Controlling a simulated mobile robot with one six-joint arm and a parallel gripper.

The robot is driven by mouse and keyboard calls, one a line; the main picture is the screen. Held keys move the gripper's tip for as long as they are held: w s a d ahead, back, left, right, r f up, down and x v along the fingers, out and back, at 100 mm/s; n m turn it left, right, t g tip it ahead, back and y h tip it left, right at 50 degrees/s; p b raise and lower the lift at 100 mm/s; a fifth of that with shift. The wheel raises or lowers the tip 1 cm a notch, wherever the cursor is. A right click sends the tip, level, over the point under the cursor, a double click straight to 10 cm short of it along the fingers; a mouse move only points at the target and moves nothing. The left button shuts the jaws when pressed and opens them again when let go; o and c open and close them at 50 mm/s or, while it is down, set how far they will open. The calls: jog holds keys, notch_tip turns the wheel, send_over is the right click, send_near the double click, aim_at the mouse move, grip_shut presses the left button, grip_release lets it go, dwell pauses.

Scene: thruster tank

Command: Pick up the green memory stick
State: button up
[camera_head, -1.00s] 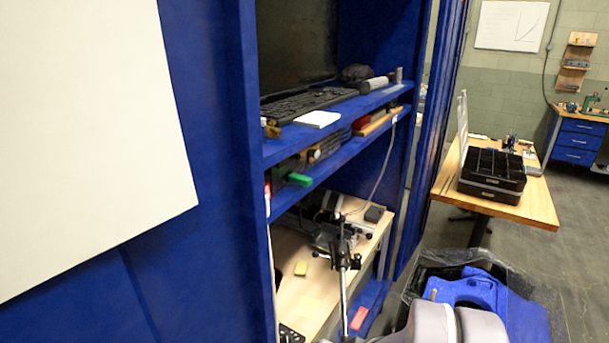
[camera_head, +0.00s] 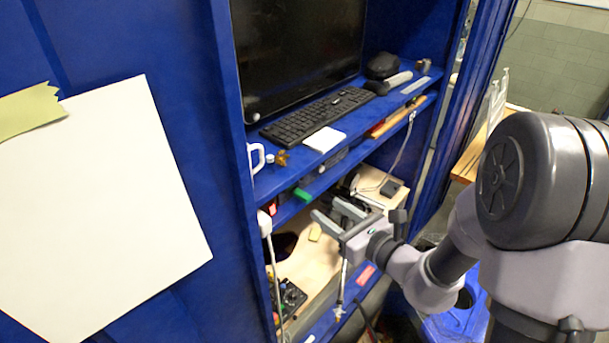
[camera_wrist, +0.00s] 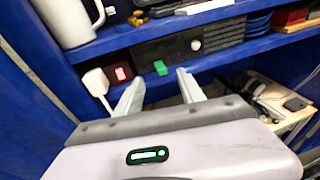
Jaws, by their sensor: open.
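The green memory stick (camera_head: 302,194) sticks out from the front of the blue cabinet's middle shelf. In the wrist view the green stick (camera_wrist: 160,68) shows against a dark unit, a little beyond my fingertips and between them, nearer the left finger. My gripper (camera_head: 327,212) is open and empty in front of the shelf, just below and right of the stick in the head view. In the wrist view both fingers of my gripper (camera_wrist: 160,77) are spread and point at the shelf. I see no contact with the stick.
A red-lit switch (camera_wrist: 121,73) and a white plug (camera_wrist: 96,82) sit left of the stick. A white mug (camera_wrist: 72,20) stands on the shelf above, near a keyboard (camera_head: 318,115) and monitor. A wooden worktop (camera_head: 312,262) lies below. The blue cabinet side stands at left.

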aim_at(309, 199)
jog(key=x, duration=0.5)
jog(key=p+x, duration=0.1)
jog(key=x, duration=0.2)
jog(key=shift+w+a+f, duration=0.15)
jog(key=shift+a+f, duration=0.05)
jog(key=shift+f, duration=0.1)
jog(key=shift+d+r, duration=0.1)
jog(key=shift+d, duration=0.05)
jog(key=shift+c, duration=0.9)
grip_shut()
